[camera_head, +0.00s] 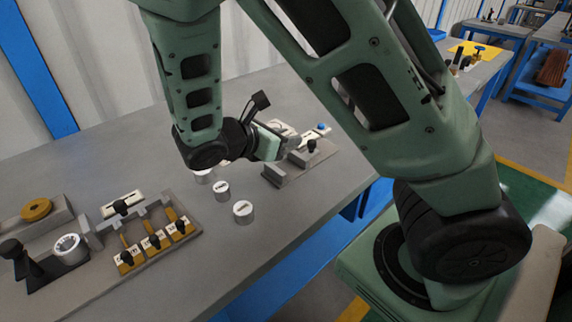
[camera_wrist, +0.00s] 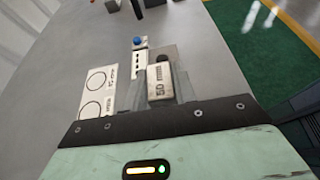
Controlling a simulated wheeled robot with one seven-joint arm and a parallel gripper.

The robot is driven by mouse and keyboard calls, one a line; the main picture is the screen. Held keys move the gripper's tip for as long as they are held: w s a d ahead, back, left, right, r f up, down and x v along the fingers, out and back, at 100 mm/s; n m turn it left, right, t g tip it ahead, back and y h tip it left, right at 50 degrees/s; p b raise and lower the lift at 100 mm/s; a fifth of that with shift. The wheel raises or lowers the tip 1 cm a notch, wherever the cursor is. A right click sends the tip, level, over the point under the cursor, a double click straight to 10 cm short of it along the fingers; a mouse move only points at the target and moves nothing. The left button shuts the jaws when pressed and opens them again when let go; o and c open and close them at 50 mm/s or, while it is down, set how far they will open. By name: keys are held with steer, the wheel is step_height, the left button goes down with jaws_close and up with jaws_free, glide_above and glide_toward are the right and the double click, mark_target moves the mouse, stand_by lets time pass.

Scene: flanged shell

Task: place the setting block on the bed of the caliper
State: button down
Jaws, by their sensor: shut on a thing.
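The setting block (camera_wrist: 160,83) is a pale block with a dark "50" marking, seen in the wrist view between my grey fingers. My gripper (camera_head: 270,148) is shut on it, over the back left part of the caliper; in the wrist view its fingers (camera_wrist: 161,90) flank the block. The caliper (camera_head: 289,174) is a grey bed with raised grey jaws and a black knob (camera_head: 312,146), at the table's right side. In the head view the gripper hides the block. I cannot tell whether the block touches the bed.
A white plate with two circles (camera_wrist: 96,92) and a blue knob (camera_wrist: 137,41) lie beside the caliper. White-topped cylinders (camera_head: 243,211) stand to the left. A fixture with several labelled yellow slots (camera_head: 153,243) and a dial stand (camera_head: 70,248) are farther left. The table's front edge is close to the caliper.

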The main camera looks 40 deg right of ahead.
mark_target(296, 156)
steer(key=shift+f, duration=2.95)
steer(key=shift+f+b, duration=0.1)
steer(key=shift+b, duration=0.2)
steer(key=c, duration=1.1)
jaws_free()
steer(key=v, duration=1.2)
steer(key=s+a+m+y, duration=0.1)
steer(key=s+y, duration=0.1)
steer(key=s, duration=0.1)
steer(key=s+a+m+g+y, duration=0.1)
steer(key=s+y, duration=0.1)
steer(key=s+a+m+g+y, duration=0.1)
steer(key=s+a+m+y, duration=0.1)
steer(key=s, duration=0.1)
steer(key=shift+s+f+y, duration=0.1)
steer(key=shift+s+y, duration=0.2)
steer(key=s+a+r+m+y, duration=0.1)
steer(key=s+a+m+y, duration=0.1)
steer(key=s, duration=0.1)
steer(key=s+a+r+m+t+y, duration=0.1)
steer(key=s+a+m+y, duration=0.1)
steer(key=a+y, duration=0.1)
steer(key=s+a+r+m+y, duration=0.1)
steer(key=s+a+m+y, duration=0.1)
steer(key=s, duration=0.1)
steer(key=shift+s+a+r+m+t, duration=0.3)
steer(key=shift+s+r+m, duration=0.1)
